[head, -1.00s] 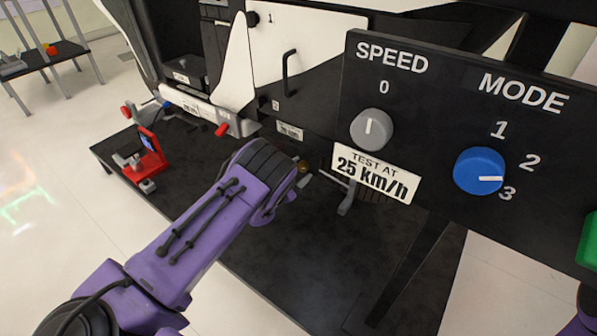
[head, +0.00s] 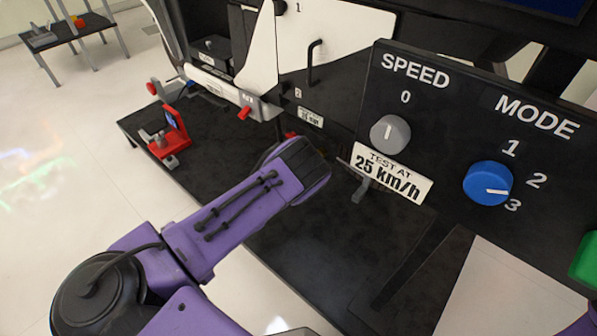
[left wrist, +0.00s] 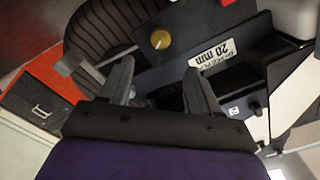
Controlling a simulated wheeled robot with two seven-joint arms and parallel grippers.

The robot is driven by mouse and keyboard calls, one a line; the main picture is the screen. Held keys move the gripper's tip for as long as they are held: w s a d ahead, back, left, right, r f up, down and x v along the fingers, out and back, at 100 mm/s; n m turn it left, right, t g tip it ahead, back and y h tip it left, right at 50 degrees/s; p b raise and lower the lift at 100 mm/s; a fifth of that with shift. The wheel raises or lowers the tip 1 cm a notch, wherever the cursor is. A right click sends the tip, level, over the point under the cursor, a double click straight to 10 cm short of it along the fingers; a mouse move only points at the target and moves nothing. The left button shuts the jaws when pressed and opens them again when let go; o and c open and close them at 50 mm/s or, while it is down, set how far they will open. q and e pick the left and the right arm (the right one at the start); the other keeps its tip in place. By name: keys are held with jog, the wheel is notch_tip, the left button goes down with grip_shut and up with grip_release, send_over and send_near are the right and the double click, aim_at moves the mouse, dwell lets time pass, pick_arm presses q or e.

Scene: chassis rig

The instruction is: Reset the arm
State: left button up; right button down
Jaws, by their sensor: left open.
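My left arm (head: 235,215) is purple and reaches in from the lower left of the head view, over the black platform. Its hand end (head: 303,170) is in front of the rig, and its fingers are hidden there. In the left wrist view my left gripper (left wrist: 160,78) is open, with its two grey fingers apart and nothing between them. A round yellow knob (left wrist: 161,39) shows beyond the fingers, beside a ribbed dark round part (left wrist: 100,35). A small purple piece at the lower right edge of the head view seems to be my right arm; its gripper is out of view.
The panel has a grey SPEED knob (head: 390,133) and a blue MODE knob (head: 488,183) pointing near 3. A red device (head: 173,134) stands on the black platform (head: 300,245). White floor lies left.

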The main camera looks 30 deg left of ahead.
pick_arm(q)
jog(key=s+f+n+g+y, duration=0.2)
jog(key=s+f+n, duration=0.1)
jog(key=s, duration=0.2)
jog(key=s+a+f+n+g+y, duration=0.1)
jog(key=s+f+n+g+y, duration=0.1)
jog(key=s, duration=0.4)
jog(key=s+a+f+n+g+y, duration=0.1)
jog(key=s+f+n+g+y, duration=0.1)
jog(key=s+f+n+g, duration=0.1)
jog(key=shift+s+a+f+n, duration=0.15)
jog(key=shift+s+f+n, duration=0.3)
jog(key=shift+s+n, duration=0.2)
jog(key=shift+s+a+f+n, duration=0.1)
jog(key=shift+s+f+n, duration=0.3)
jog(key=shift+s+n, duration=0.25)
jog(key=s+d+f+n+g, duration=0.1)
jog(key=s+d+n+g, duration=0.25)
jog(key=s, duration=0.55)
jog(key=s+d+f+n+g, duration=0.1)
jog(key=s+d+n+g, duration=0.25)
jog(key=s, duration=0.55)
notch_tip(320, 180, up, 34)
jog(key=a+p, duration=0.1)
jog(key=p, duration=3.3)
jog(key=shift+w+r+m+g, duration=0.2)
jog(key=shift+w+m+g, duration=0.1)
jog(key=shift+w, duration=0.05)
grip_shut()
